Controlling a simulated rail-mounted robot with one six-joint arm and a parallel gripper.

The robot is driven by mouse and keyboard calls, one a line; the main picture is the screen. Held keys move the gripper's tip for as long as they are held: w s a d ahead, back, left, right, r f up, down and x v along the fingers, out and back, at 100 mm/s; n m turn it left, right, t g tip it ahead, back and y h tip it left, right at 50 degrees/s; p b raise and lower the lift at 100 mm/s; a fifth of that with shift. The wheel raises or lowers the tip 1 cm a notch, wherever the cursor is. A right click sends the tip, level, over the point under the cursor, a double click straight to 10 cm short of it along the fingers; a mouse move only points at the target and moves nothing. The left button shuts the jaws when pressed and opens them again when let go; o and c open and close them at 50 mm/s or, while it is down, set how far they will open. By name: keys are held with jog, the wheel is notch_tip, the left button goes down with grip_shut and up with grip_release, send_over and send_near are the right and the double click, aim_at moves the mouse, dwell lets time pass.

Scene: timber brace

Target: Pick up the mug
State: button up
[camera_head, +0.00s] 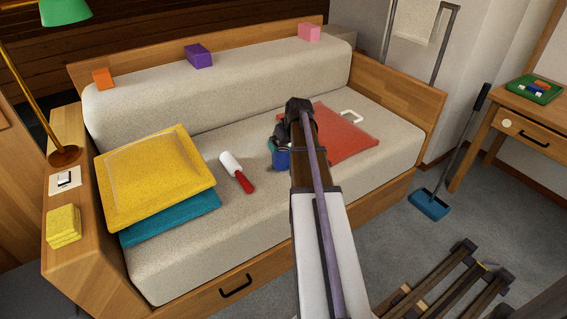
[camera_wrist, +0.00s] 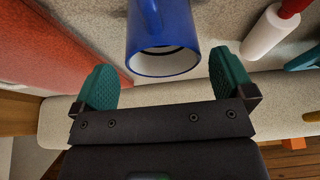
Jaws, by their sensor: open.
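A blue mug (camera_wrist: 178,30) shows at the top middle of the wrist view, its round open rim facing my wrist and its handle on the near side. In the head view the mug (camera_head: 282,159) is on the sofa seat, partly hidden by my arm. My gripper (camera_wrist: 163,80) is open, with one green finger on each side of the mug's rim. The fingertips reach about the level of the rim, and nothing is held. I cannot tell whether either finger touches the mug.
A red cushion (camera_head: 345,140) with a white loop-shaped thing (camera_head: 351,116) lies right of the mug. A lint roller (camera_head: 237,172) lies left, near yellow (camera_head: 150,185) and teal (camera_head: 175,217) cushions. Blocks stand on the backrest (camera_head: 250,65). The front seat middle is clear.

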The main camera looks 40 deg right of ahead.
aim_at(283, 149)
jog(key=b+x, duration=0.4)
jog(key=x, duration=0.1)
jog(key=shift+a+f, duration=0.1)
jog(key=shift+a, duration=0.05)
jog(key=shift+r+p, duration=0.25)
jog(key=shift+p, duration=0.05)
jog(key=c, duration=0.8)
